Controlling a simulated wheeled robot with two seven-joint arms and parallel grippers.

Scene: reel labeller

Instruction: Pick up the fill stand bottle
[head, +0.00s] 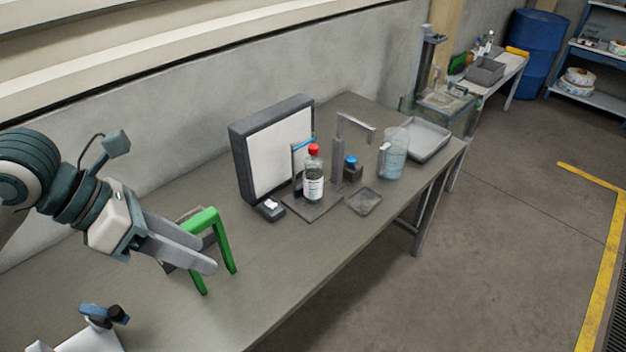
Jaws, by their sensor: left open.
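A clear bottle with a red cap and white label (313,180) stands upright on a dark flat plate in front of a white panel. I cannot tell for sure which is the fill stand bottle. My left gripper (208,253) is open and empty, well to the left of both bottles, close to a green frame (223,245). I cannot tell if it touches the frame. My right gripper is out of view.
A dark-framed white panel (281,150) stands behind the red-capped bottle. A clear jug (393,155), a small square tray (364,201) and a grey tray (428,137) lie to the right. The table (285,275) is clear along its front edge.

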